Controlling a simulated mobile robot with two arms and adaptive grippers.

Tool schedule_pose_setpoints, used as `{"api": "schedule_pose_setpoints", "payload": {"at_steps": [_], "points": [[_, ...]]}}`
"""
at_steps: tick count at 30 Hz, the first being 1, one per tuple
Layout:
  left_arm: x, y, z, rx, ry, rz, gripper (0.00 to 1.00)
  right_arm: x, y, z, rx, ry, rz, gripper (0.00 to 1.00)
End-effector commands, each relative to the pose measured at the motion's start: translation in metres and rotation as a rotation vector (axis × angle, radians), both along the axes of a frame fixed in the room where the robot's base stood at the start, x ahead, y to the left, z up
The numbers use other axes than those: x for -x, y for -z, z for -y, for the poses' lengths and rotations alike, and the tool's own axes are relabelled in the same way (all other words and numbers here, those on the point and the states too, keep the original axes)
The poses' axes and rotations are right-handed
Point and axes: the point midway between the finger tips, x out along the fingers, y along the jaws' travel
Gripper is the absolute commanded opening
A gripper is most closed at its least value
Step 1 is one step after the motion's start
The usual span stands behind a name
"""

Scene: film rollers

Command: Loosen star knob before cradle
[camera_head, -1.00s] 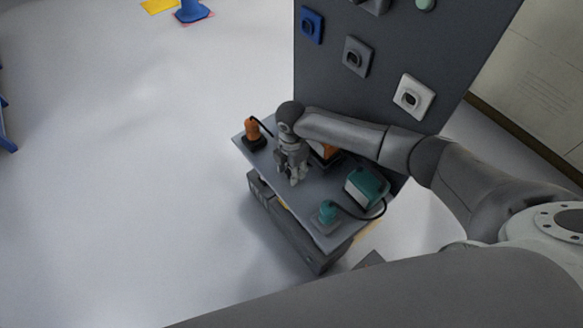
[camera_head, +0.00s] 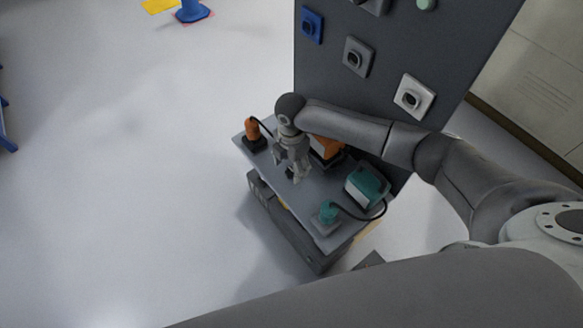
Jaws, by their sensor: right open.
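My right gripper (camera_head: 288,168) is over the middle of a small grey table (camera_head: 262,168), fingers spread and pointing down. I see nothing between the fingers. I cannot make out a star knob or a cradle by shape. An orange piece on a dark base (camera_head: 253,134) stands at the table's far left corner. A larger orange device (camera_head: 325,148) is partly hidden behind the right gripper and arm. A teal box-like device (camera_head: 367,186) sits at the right, with a teal piece on a grey base (camera_head: 328,214) at the near corner. My left gripper is not in view.
A dark upright panel (camera_head: 405,45) behind the table carries a blue fitting (camera_head: 312,24), a grey fitting (camera_head: 357,57) and a white fitting (camera_head: 414,97). A black cable (camera_head: 362,217) loops off the table's right side.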

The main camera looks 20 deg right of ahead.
Motion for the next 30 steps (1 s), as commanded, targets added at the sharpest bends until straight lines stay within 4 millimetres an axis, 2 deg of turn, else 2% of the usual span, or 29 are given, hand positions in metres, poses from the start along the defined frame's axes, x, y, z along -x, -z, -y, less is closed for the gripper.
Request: {"api": "schedule_pose_setpoints", "payload": {"at_steps": [6, 13, 18, 30], "points": [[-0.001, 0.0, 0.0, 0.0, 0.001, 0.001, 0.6, -0.001, -0.049, 0.0, -0.002, -0.001, 0.005, 0.62], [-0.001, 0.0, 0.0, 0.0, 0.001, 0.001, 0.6, -0.001, -0.085, 0.0, -0.001, -0.001, 0.003, 0.62], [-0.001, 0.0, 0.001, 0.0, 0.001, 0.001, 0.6, 0.0, -0.094, 0.0, 0.0, 0.0, 0.0, 0.62], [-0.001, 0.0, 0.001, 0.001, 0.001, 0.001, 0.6, 0.0, -0.094, 0.0, 0.0, 0.0, 0.0, 0.62]]}}
